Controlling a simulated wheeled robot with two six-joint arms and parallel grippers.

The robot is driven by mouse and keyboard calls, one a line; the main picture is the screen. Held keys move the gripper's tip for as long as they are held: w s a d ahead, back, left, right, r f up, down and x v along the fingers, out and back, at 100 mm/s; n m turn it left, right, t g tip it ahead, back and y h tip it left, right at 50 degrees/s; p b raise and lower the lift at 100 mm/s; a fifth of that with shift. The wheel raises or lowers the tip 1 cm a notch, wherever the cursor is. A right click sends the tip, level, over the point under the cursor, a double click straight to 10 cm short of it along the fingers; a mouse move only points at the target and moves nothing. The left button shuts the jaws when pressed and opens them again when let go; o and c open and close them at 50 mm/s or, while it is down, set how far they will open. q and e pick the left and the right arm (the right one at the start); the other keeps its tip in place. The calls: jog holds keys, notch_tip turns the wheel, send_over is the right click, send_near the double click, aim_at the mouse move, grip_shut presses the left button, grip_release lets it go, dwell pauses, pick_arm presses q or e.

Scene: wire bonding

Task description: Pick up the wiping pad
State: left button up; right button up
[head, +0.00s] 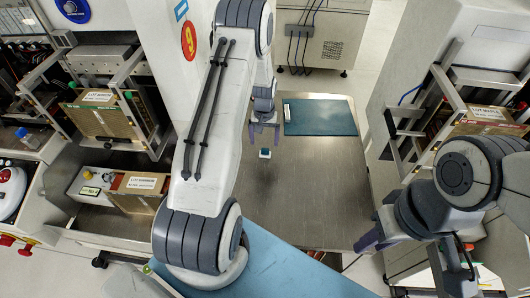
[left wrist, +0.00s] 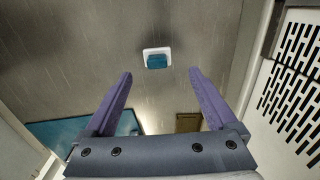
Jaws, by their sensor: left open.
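The wiping pad (head: 265,153) is a small block, blue on a white part, on the bare metal table top (head: 310,190). In the left wrist view the pad (left wrist: 157,61) shows just beyond the fingertips, roughly centred between them. My left gripper (head: 264,131) is open and empty, with its purple fingers apart on either side of the pad's line. In the left wrist view the open gripper (left wrist: 161,74) does not touch the pad. My right gripper (head: 372,236) is at the table's right edge, away from the pad; its finger gap is not clear.
A blue mat (head: 322,118) lies at the table's back right, with a small white item (head: 287,112) at its left edge. Machines with brown boxes (head: 100,120) flank both sides. The table around the pad is clear.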

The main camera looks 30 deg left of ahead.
aim_at(265, 149)
pick_arm(q)
jog(key=f, duration=0.2)
jog(key=f+p, duration=0.1)
jog(key=f, duration=0.2)
jog(key=shift+s+d+f, duration=0.15)
jog(key=shift+d+f, duration=0.1)
jog(key=shift+f, duration=0.05)
grip_shut()
jog(key=shift+r, duration=0.15)
jog(key=shift+r, duration=0.45)
notch_tip(265, 149, up, 3)
jog(key=shift+f+b, duration=0.2)
jog(key=shift+b, duration=0.1)
jog(key=s+d+r+b, duration=0.1)
jog(key=d+r+b, duration=0.1)
jog(key=d+r, duration=0.5)
jog(key=d, duration=0.4)
jog(key=shift+d+r, duration=0.15)
jog(key=shift+d, duration=0.15)
